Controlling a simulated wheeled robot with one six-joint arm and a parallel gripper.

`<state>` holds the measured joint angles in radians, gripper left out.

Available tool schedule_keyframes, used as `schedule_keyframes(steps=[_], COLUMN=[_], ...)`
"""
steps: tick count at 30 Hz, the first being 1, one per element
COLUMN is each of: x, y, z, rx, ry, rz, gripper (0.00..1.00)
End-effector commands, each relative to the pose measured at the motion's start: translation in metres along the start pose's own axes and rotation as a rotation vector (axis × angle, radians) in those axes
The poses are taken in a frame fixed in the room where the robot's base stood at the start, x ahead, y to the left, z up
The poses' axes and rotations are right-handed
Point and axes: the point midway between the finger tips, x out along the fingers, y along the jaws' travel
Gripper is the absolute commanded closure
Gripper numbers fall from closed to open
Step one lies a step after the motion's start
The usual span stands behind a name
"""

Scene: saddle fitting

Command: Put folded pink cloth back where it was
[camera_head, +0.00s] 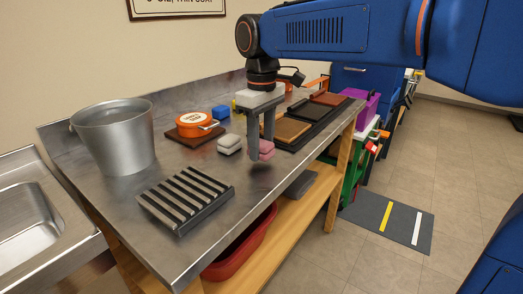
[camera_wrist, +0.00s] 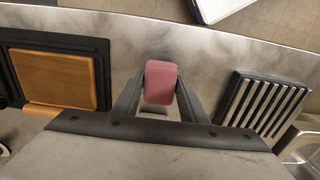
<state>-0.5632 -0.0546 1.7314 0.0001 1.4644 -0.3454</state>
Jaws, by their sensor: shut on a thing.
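The folded pink cloth (camera_head: 266,149) is between the fingers of my gripper (camera_head: 261,153) over the metal table, near its front edge. In the wrist view the pink cloth (camera_wrist: 160,82) sits upright in the middle, with a finger of my gripper (camera_wrist: 160,90) against each side. The gripper is shut on it. The cloth seems to be a little above the table top, but the exact gap is hard to tell. A folded pale grey cloth (camera_head: 230,144) lies on the table just left of the gripper in the head view.
A slatted rack (camera_head: 186,198) and a metal bucket (camera_head: 114,137) stand at the table's left. An orange pot (camera_head: 194,125) sits on a brown board behind. Dark trays with a tan board (camera_head: 287,129) lie right of the gripper. Bare metal (camera_head: 235,185) shows between rack and gripper.

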Motion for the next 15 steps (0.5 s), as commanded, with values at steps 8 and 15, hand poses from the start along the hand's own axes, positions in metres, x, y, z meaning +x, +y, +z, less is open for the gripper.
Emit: schedule_keyframes(steps=[8,15], x=[0.018,0.020], y=[0.000,0.000], z=[0.000,0.000], rx=[0.000,0.000], ry=[0.000,-0.001], rz=[0.000,0.000], gripper=[0.83,0.83])
